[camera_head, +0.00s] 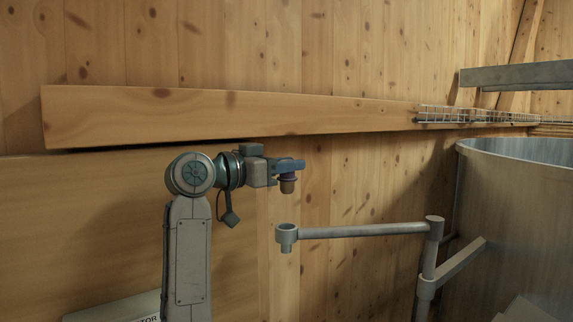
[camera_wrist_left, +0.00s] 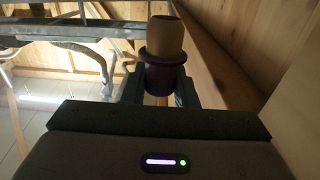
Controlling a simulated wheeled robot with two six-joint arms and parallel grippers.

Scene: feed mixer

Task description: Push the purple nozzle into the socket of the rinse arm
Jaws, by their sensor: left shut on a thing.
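The purple nozzle (camera_head: 288,179) is held in my left gripper (camera_head: 291,166), which is shut on it. The nozzle's tan end (camera_head: 287,187) points down in the head view. It hangs a little above the rinse arm's socket (camera_head: 286,233), apart from it and nearly in line with it in the picture. The rinse arm (camera_head: 362,231) is a grey bar running right to an upright post. In the left wrist view the nozzle (camera_wrist_left: 165,77) sits between the fingers, with its tan end (camera_wrist_left: 166,36) showing. My right gripper is not in view.
A large metal tub (camera_head: 515,225) stands at the right, beside the post (camera_head: 429,262). A wooden beam (camera_head: 225,112) runs along the plank wall behind my gripper, with a wire tray (camera_head: 460,115) further right. The space between nozzle and socket looks clear.

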